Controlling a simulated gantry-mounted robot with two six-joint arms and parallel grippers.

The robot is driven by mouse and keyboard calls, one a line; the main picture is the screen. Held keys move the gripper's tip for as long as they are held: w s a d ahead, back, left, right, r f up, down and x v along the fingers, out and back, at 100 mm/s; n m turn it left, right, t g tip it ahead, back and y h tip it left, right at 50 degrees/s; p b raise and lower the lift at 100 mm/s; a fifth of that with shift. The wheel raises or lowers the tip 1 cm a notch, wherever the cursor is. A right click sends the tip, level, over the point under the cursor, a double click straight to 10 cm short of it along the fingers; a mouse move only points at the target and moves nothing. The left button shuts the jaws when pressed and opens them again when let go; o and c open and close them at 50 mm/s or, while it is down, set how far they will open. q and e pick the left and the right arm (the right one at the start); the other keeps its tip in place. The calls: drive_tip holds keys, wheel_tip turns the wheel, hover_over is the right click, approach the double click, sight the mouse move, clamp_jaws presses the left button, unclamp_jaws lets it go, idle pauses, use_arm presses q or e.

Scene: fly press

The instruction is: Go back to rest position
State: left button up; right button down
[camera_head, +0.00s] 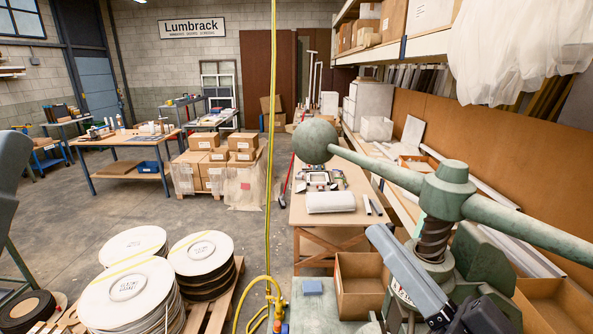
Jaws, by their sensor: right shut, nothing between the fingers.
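The green fly press (447,190) stands at the right, its long lever running across with a round ball weight (315,140) at its left end. A dark threaded screw shows below the hub. My right gripper (379,240) is shut and empty in front of the press, pointing up and to the left. It overlaps the press body in the picture; I cannot tell whether it touches it. A grey part of my left arm (12,160) shows at the left edge. My left gripper is not in view.
A workbench (320,213) stands behind. Large white-topped reels (128,292) fill the lower left. A yellow hose (270,150) hangs in the middle.

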drive_tip(key=s+d+r+m+t+h, duration=0.1)
drive_tip(key=s+d+r+t+h, duration=0.25)
drive_tip(key=r, duration=0.25)
drive_tip(key=s+d+r+t+h, duration=0.2)
drive_tip(key=s+r+t+h, duration=0.25)
drive_tip(key=r, duration=0.25)
wheel_tip(320, 180, up, 14)
drive_tip(key=d+h+p, duration=0.1)
drive_tip(key=p, duration=1.4)
drive_tip(key=shift+s+r+m+g, duration=0.15)
drive_tip(key=shift+r+m+g, duration=0.05)
drive_tip(key=shift+m+g, duration=0.1)
